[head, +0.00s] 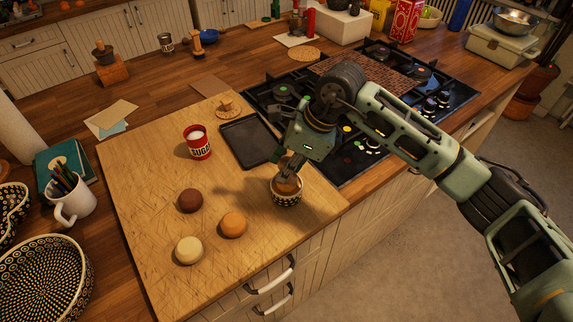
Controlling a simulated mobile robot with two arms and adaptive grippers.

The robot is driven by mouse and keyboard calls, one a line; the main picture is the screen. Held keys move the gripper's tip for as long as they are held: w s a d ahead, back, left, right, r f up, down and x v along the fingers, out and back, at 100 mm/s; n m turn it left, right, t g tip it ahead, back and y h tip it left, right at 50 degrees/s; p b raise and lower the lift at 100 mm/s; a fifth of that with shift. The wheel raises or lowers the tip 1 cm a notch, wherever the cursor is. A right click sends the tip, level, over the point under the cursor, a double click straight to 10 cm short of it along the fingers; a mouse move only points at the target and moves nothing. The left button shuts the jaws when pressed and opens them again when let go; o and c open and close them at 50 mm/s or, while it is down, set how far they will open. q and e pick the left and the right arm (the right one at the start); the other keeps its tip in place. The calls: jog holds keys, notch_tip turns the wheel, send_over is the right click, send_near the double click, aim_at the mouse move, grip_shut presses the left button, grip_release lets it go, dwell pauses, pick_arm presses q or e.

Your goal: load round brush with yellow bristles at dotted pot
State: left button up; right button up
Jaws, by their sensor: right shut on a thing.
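The dotted pot (287,199), a small dark pot with a pale pattern, stands on the wooden board near its right front edge. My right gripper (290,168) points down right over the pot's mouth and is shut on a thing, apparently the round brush. The brush is mostly hidden by the fingers and the pot; an orange-brown patch shows at the pot's mouth, and I cannot tell whether it is the brush or the pot's contents. Yellow bristles cannot be made out. My left gripper is not in view.
On the wooden board (140,190) are brown (190,201), orange (233,225) and cream (189,250) balls, a red sugar tin (198,143) and a dark tray (249,140). The gas stove (350,160) lies behind my right arm. A mug of pens (72,204) and patterned bowls stand left.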

jog(key=shift+s+f, duration=0.1)
jog(key=shift+r+p, duration=1.25)
jog(key=shift+r, duration=2.3)
